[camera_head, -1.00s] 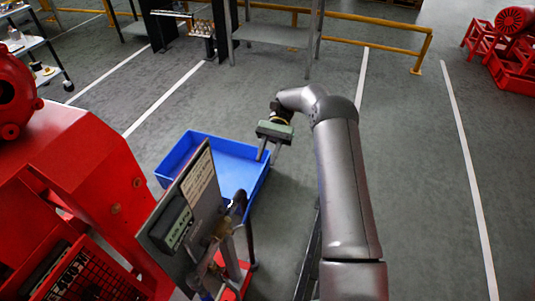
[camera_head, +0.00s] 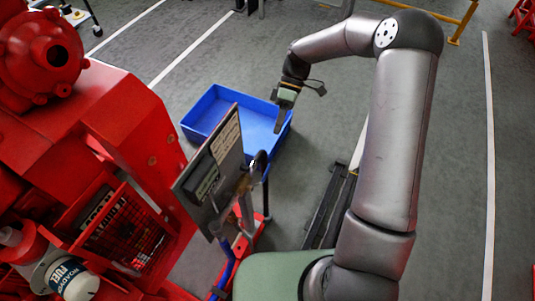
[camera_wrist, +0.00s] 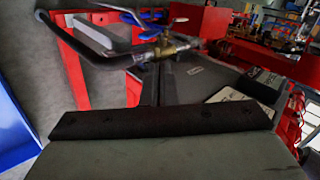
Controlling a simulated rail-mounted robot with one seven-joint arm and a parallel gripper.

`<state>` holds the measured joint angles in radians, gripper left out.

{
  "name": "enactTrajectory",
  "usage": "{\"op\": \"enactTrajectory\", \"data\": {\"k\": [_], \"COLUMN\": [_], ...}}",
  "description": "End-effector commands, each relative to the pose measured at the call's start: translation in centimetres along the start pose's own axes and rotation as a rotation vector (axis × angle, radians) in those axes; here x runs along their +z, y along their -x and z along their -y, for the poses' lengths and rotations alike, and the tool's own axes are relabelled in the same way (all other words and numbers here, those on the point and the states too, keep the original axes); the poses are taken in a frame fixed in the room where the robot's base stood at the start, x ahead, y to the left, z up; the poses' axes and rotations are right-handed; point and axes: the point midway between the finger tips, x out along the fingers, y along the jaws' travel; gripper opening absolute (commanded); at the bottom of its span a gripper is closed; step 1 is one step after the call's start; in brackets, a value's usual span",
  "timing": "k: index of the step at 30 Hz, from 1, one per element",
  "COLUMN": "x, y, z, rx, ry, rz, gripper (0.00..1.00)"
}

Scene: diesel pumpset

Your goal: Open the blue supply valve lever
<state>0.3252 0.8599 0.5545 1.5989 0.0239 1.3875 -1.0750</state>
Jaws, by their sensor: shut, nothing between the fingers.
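The blue lever (camera_wrist: 122,14) shows at the top of the wrist view, above a brass valve (camera_wrist: 170,49) on a pipe. A second blue piece (camera_wrist: 149,34) sits just below it, close to the brass body. My gripper (camera_head: 279,129) is in the head view, over the blue tray, with its fingers together and empty. In the wrist view its dark fingers (camera_wrist: 158,85) point toward the valve; I cannot tell the exact gap, but no contact shows. In the head view the lever cannot be made out behind the upright panel.
The grey panel (camera_head: 212,170) with labels stands on the pipe stand beside the red pumpset (camera_head: 110,110). A bent dark pipe (camera_wrist: 75,50) rises near the valve. A blue tray (camera_head: 203,103) lies on the floor behind. Open floor lies to the right.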

Motion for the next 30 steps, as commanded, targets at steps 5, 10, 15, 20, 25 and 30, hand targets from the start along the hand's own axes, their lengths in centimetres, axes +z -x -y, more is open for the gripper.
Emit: {"op": "enactTrajectory", "data": {"k": [5, 10, 15, 20, 25, 30], "x": [-0.5, -0.8, -0.9, -0.9, -0.8, -0.6], "y": [0.1, -0.5, -1.0, -2.2, -5.1, -8.7], "z": [4.5, 6.9, 7.8, 7.5, 6.6, 5.3], "rx": [0.149, 0.228, 0.252, 0.251, 0.248, 0.247], "ry": [0.648, 1.124, 1.345, 1.378, 1.376, 1.375], "rz": [0.088, 0.201, 0.265, 0.274, 0.272, 0.272], "gripper": [0.00, 0.00, 0.00, 0.00, 0.00, 0.00]}}
